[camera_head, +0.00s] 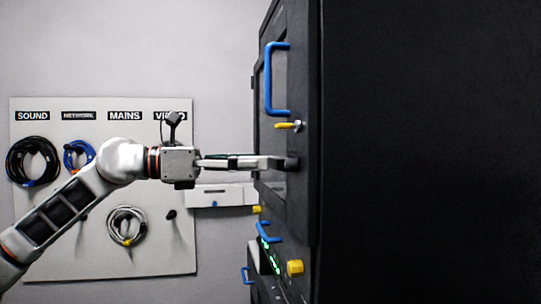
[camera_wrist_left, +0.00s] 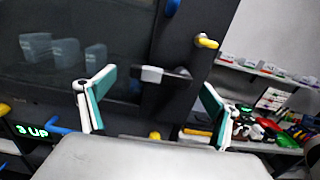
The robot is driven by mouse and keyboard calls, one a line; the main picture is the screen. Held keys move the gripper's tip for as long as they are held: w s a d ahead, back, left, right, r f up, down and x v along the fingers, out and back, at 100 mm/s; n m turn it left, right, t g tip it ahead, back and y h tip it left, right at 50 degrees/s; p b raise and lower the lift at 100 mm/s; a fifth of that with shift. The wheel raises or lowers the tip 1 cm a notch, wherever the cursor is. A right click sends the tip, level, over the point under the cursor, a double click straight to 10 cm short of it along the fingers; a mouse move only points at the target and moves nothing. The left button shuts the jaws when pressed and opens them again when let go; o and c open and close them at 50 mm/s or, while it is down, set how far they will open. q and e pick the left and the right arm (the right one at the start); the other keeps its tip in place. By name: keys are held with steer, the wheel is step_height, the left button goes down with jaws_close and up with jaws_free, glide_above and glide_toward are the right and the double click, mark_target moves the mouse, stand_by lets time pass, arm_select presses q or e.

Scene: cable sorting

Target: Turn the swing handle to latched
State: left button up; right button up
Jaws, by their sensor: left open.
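A dark, roughly level lever with a pale block at one end, which looks like the swing handle (camera_wrist_left: 152,74), is on the black cabinet door (camera_wrist_left: 110,30) in the left wrist view. My left gripper (camera_wrist_left: 158,82) is open, with one green-lined finger to each side of the lever. No grip on it shows. In the head view my left gripper (camera_head: 280,162) reaches level from the left to the door's edge, where the fingertips hide most of the lever. My right gripper is out of view.
A blue pull handle (camera_head: 270,80) and a yellow-ended lever (camera_head: 286,125) are above the gripper on the cabinet. Lower down are another blue handle (camera_head: 266,233) and a yellow knob (camera_head: 295,267). A board with hung cables (camera_head: 100,190) is on the wall behind.

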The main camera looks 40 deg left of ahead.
mark_target(271, 159)
arm_select(q)
steer(key=shift+r+p+x, duration=0.1)
steer(key=shift+p+x, duration=0.65)
steer(key=shift+p, duration=0.05)
steer(key=shift+r+p+x, duration=0.15)
steer(key=shift+p+x, duration=0.6)
steer(key=shift+w+d+f, duration=0.35)
steer(key=shift+w+d, duration=0.15)
steer(key=shift+r, duration=0.1)
steer(key=c, duration=1.5)
